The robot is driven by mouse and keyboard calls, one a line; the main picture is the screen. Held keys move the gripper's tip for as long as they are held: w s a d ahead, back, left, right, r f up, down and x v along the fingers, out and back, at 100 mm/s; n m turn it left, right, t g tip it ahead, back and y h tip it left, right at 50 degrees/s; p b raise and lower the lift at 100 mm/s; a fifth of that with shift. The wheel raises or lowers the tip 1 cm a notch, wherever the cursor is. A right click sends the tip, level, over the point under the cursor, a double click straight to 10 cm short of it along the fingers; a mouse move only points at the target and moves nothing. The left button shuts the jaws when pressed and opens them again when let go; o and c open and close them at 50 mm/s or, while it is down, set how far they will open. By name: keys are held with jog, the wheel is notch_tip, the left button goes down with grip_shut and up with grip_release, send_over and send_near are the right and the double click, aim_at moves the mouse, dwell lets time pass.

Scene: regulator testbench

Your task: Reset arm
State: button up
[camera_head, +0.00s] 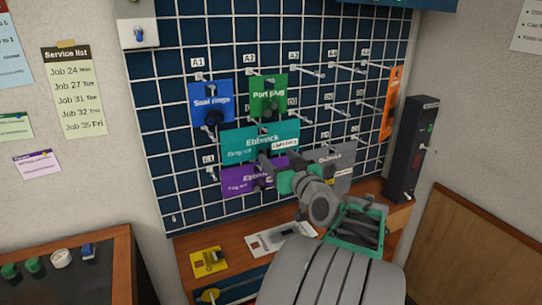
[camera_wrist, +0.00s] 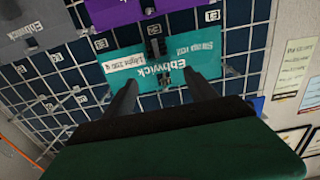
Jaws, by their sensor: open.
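My arm reaches up from the bottom of the head view to a wire grid board on the wall (camera_head: 170,110). My gripper (camera_head: 268,163) is in front of the teal Ebbwick card (camera_head: 240,140) and the purple card below it (camera_head: 238,178), and partly hides both. In the wrist view, which shows the board upside down, my gripper (camera_wrist: 163,88) is open. Its two dark fingers stand apart with the teal card (camera_wrist: 160,62) behind them. A black clip-like part (camera_wrist: 155,45) shows on that card. Nothing is seen held between the fingers.
Blue (camera_head: 210,100) and green (camera_head: 268,92) cards hang higher on the board, among several bare hooks. A grey card (camera_head: 338,165) hangs to the right. A green crate (camera_head: 343,242) with dark items stands on the wooden shelf below. A dark upright box (camera_head: 412,150) stands at right.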

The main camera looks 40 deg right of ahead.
jog(key=s+a+f+m+g+y, duration=0.15)
jog(key=s+f+g, duration=0.25)
jog(key=f, duration=0.6)
jog(key=s+f+m+g+y, duration=0.1)
jog(key=s+f+m+g, duration=0.3)
jog(key=f, duration=0.6)
jog(key=s+a+f+m+g+y, duration=0.1)
jog(key=s+a+f+g, duration=0.25)
jog(key=s, duration=0.25)
jog(key=s+a+f+g+y, duration=0.1)
jog(key=s+a+f+g, duration=0.25)
jog(key=s, duration=0.25)
jog(key=w+a+r+n+p, duration=0.1)
jog(key=w+a+r+n, duration=0.1)
jog(key=a, duration=0.6)
jog(key=w+a+r+n+p, duration=0.1)
jog(key=w+a+r+n, duration=0.2)
jog(key=a, duration=0.6)
jog(key=w+a+r+n+p, duration=0.1)
jog(key=w+a+r+n, duration=0.1)
jog(key=a+r+n, duration=0.3)
jog(key=a, duration=0.4)
jog(key=shift+w+a+t, duration=0.2)
jog(key=shift+t, duration=0.2)
